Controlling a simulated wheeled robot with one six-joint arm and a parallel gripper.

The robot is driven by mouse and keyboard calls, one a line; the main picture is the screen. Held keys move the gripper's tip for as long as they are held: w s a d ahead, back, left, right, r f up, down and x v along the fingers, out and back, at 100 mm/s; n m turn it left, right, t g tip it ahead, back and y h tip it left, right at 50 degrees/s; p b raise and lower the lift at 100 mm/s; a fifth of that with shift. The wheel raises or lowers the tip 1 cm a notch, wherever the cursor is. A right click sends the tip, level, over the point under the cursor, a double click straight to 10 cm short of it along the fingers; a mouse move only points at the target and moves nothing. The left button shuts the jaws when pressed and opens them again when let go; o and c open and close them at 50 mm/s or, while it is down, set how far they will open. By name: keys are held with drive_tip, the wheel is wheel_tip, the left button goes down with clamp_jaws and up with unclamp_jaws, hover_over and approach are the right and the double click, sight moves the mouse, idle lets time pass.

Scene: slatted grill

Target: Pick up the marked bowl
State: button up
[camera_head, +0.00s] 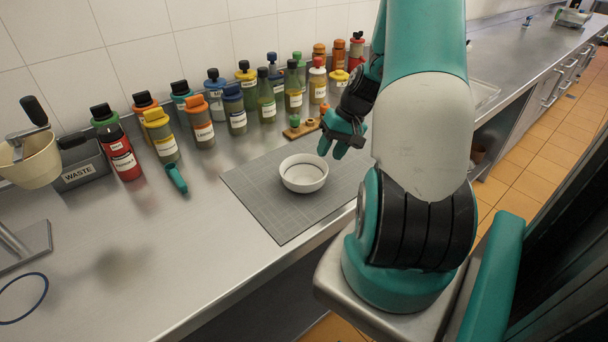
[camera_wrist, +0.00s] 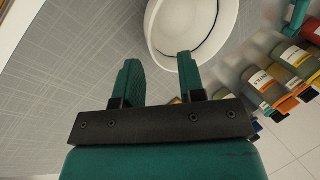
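A white bowl (camera_head: 303,174) with a thin dark line inside stands upright on the grey grid mat (camera_head: 262,198) on the metal counter. In the wrist view the bowl (camera_wrist: 190,28) is cut off by the top edge. My gripper (camera_head: 332,150) is just right of the bowl and slightly behind it in the head view. In the wrist view my gripper (camera_wrist: 157,62) has two teal fingers spread apart with nothing between them. The right fingertip overlaps the near rim in that view; I cannot tell whether it touches.
Several labelled bottles (camera_head: 198,122) line the wall behind the mat. A small wooden board (camera_head: 300,129) with small items lies behind the bowl. A teal tool (camera_head: 176,179) lies left of the mat. A grey WASTE bin (camera_head: 83,166) stands further left. The counter's front left is mostly clear.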

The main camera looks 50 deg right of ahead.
sight(324, 164)
drive_tip(key=shift+p+x, duration=0.9)
drive_tip(key=shift+x, duration=2.2)
drive_tip(key=shift+d, duration=0.25)
drive_tip(key=shift+c, duration=0.5)
clamp_jaws()
